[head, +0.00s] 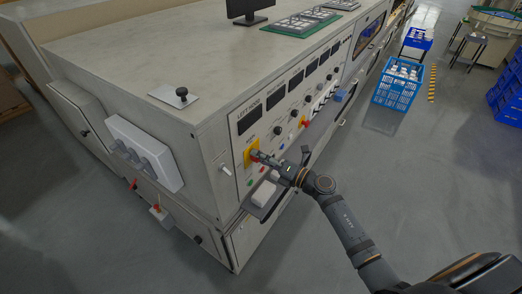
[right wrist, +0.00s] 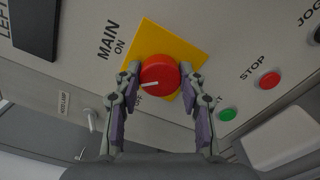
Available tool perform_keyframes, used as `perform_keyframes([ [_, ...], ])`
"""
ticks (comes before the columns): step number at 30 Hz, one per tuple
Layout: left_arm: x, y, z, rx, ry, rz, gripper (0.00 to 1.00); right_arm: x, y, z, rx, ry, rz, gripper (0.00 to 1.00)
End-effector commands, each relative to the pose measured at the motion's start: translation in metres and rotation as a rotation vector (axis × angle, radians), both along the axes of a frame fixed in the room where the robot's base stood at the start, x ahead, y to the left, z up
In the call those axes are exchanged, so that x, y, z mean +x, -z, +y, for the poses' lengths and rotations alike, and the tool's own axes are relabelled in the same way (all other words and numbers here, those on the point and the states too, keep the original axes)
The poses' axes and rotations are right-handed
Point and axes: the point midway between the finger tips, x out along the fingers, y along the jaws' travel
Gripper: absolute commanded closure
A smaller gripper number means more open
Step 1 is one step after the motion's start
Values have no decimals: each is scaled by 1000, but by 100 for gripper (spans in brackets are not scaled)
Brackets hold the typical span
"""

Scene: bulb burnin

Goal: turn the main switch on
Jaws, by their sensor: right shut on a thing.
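The main switch is a round red knob (right wrist: 160,72) on a yellow plate (right wrist: 182,41), with "MAIN ON" printed at its upper left. Its white mark points to the left and slightly down in the right wrist view. A partly covered label, seemingly "OFF", lies just below the mark. My right gripper (right wrist: 160,88) is shut on the knob, one finger on each side of it. In the head view the yellow plate (head: 248,148) shows on the panel's left part, with my right gripper (head: 259,157) in front of it. My left gripper is out of view.
A green button (right wrist: 228,114) and a red STOP button (right wrist: 269,80) sit right of the knob. A pale box (head: 264,193) juts out below the panel. A lever (head: 226,169) is on the panel's left. Blue crates (head: 400,86) stand on the floor beyond.

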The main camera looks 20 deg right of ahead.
Motion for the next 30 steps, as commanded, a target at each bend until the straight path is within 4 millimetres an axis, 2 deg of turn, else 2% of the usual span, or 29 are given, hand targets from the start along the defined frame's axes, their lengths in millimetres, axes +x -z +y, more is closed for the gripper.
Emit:
perform_keyframes([
  [1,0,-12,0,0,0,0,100,0,-6,0,34,0,28,91],
  [3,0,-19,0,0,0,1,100,0,-6,0,86,1,68,91],
  [15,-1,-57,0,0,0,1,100,0,-4,0,366,1,286,91],
  [30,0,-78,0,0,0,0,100,1,0,0,556,0,432,91],
])
